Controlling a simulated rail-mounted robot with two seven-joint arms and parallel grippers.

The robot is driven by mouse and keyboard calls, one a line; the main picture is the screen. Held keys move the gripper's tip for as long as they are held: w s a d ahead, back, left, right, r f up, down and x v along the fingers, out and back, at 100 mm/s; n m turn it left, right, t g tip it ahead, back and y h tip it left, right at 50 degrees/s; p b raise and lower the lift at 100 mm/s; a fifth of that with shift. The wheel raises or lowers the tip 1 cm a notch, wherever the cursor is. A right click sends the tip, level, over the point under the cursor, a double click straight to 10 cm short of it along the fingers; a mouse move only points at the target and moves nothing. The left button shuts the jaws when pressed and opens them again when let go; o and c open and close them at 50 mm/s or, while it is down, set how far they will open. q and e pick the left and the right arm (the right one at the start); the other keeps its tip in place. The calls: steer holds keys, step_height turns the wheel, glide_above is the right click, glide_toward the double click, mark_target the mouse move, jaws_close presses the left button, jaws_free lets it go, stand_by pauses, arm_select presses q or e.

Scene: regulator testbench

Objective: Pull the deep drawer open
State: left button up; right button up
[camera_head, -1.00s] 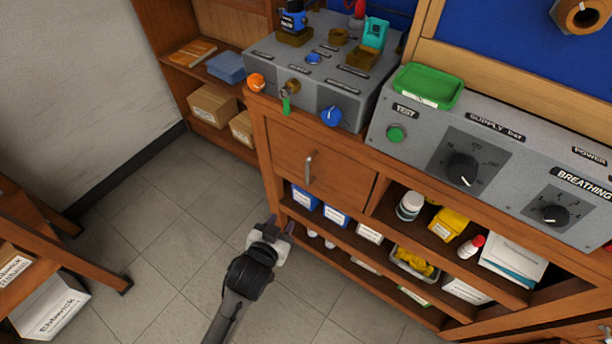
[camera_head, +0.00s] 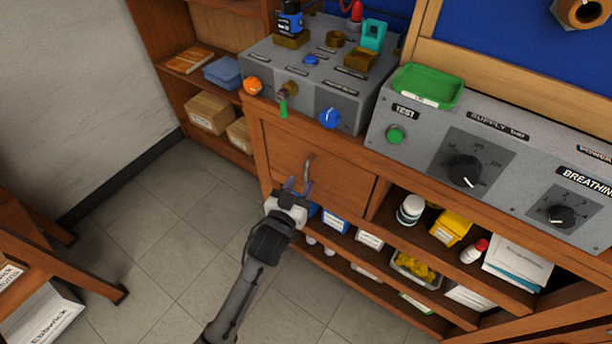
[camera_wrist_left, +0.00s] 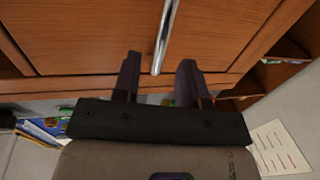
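The deep drawer (camera_head: 335,184) has a wooden front and is closed in the bench, under the grey test panel. Its metal bar handle (camera_head: 308,168) stands upright on the front. My left gripper (camera_head: 297,185) is at the handle's lower end. In the left wrist view the left gripper (camera_wrist_left: 157,72) is open, with one finger on each side of the handle (camera_wrist_left: 166,35). The fingers look apart from the bar, and whether they touch it cannot be told. My right gripper is not in view.
Open shelves below and right of the drawer hold a white bottle (camera_head: 411,209), a yellow container (camera_head: 450,228) and several boxes. A wooden frame (camera_head: 60,262) stands at the left. The tiled floor (camera_head: 165,235) before the drawer is clear.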

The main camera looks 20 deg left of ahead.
mark_target(305, 176)
arm_select(q)
steer(key=shift+w+d+b, duration=0.1)
steer(key=shift+w+b, duration=0.35)
steer(key=shift+w, duration=1.85)
steer(key=shift+c, duration=0.4)
jaws_close()
